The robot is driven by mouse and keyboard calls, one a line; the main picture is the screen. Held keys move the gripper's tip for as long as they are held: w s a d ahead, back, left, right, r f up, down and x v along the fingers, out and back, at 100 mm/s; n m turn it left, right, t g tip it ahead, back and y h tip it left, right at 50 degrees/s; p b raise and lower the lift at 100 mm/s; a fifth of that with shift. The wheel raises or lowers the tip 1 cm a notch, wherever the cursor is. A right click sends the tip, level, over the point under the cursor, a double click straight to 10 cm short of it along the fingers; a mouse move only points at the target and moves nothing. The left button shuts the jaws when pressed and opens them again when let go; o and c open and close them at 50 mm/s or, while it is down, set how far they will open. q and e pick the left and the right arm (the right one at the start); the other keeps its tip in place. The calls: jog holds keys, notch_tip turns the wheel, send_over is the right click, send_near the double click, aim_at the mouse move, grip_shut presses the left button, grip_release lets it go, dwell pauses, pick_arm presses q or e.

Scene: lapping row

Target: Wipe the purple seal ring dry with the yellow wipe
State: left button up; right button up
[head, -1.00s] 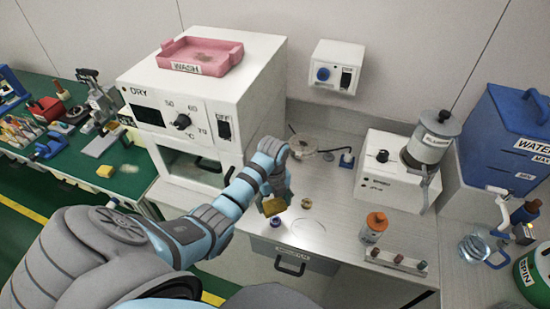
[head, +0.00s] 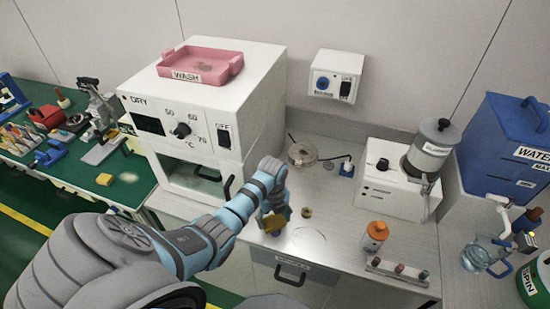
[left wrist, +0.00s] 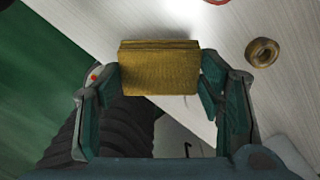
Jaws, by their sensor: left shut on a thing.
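My left gripper (head: 272,209) is shut on the yellow wipe (head: 273,223), a thick folded pad. It holds the pad low over the front part of the steel worktop. In the left wrist view the wipe (left wrist: 160,68) sits between the two fingers (left wrist: 160,85). The purple seal ring is not visible now; it seems to be hidden under or behind the wipe and gripper. I cannot tell whether the wipe touches it. My right gripper is in neither view.
A brass-coloured ring (head: 306,212) lies right of the wipe, also in the left wrist view (left wrist: 262,52). An orange-capped bottle (head: 373,238) and a rack of small bottles (head: 399,272) stand further right. The dryer oven (head: 200,125) stands at left.

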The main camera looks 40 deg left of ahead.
aim_at(277, 225)
pick_arm(q)
jog(key=shift+f, duration=1.2)
jog(key=shift+d+r, duration=0.1)
jog(key=shift+d, duration=0.05)
jog(key=shift+c, duration=0.5)
jog(key=shift+s+d, duration=0.25)
jog(key=shift+d, duration=0.55)
jog(key=shift+a, duration=0.1)
jog(key=shift+w+a+b, duration=0.3)
jog(key=shift+a+b, duration=0.55)
jog(key=shift+b, duration=0.1)
jog(key=shift+d+r, duration=0.1)
jog(key=shift+r, duration=0.05)
jog(key=shift+s+d+p, duration=0.35)
jog(key=shift+d+p, duration=0.5)
jog(key=shift+p, duration=0.05)
jog(key=shift+a+f, duration=0.15)
jog(key=shift+f, duration=0.05)
jog(key=shift+w+a, duration=0.3)
jog(key=shift+a, duration=0.5)
jog(key=shift+w+r, duration=0.1)
